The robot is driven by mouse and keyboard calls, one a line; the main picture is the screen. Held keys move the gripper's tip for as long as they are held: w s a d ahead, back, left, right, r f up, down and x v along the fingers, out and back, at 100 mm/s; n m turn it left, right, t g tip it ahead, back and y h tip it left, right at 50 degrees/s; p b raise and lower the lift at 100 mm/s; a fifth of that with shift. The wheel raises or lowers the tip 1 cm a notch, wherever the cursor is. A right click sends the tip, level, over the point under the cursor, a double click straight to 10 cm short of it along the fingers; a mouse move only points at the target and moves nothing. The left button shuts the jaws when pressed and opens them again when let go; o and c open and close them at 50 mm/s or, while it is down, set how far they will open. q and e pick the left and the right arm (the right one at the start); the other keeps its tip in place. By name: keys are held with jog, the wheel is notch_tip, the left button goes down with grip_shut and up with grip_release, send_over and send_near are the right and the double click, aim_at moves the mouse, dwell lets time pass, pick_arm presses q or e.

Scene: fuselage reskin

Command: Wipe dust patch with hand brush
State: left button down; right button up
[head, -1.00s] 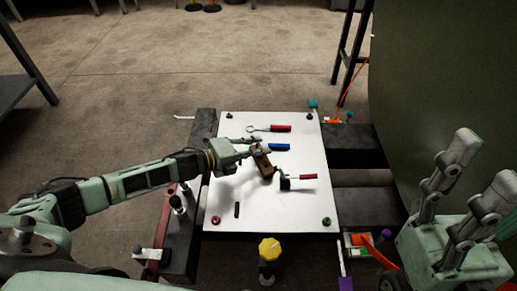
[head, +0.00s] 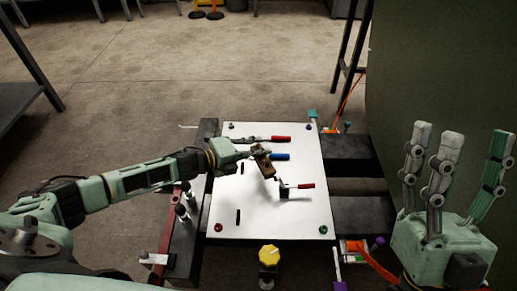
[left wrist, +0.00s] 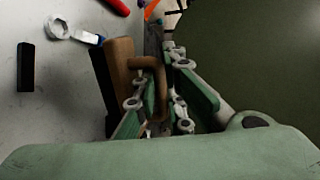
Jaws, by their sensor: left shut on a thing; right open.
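A brown wooden hand brush (head: 263,162) is in my left gripper (head: 250,153) over the middle of the white panel (head: 262,213). It is tilted, and I cannot tell whether its bristles touch the panel. In the left wrist view the fingers (left wrist: 160,100) are shut around the handle of the brush (left wrist: 120,70), with its dark bristle side to the left. My right gripper (head: 455,165) is open and empty at the right, its fingers pointing up, apart from the panel.
Red-handled (head: 281,139) and blue-handled (head: 280,156) tools lie on the panel's far part. Another red-handled tool (head: 305,186) lies right of the brush. A black bar (head: 238,217) lies near the front left. A yellow knob (head: 269,252) stands before the panel. A green curved wall (head: 450,70) rises at right.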

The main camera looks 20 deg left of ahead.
pick_arm(q)
jog(key=shift+r+p, duration=0.3)
jog(key=shift+r, duration=0.4)
jog(key=shift+r+p, duration=0.35)
jog(key=shift+p, duration=0.25)
jog(key=shift+r, duration=0.2)
pick_arm(e)
jog(key=w+f+g+h, duration=0.2)
jog(key=w+f+g, duration=0.4)
jog(key=w+f, duration=0.1)
jog(key=shift+a+f, duration=0.3)
jog(key=shift+w, duration=0.1)
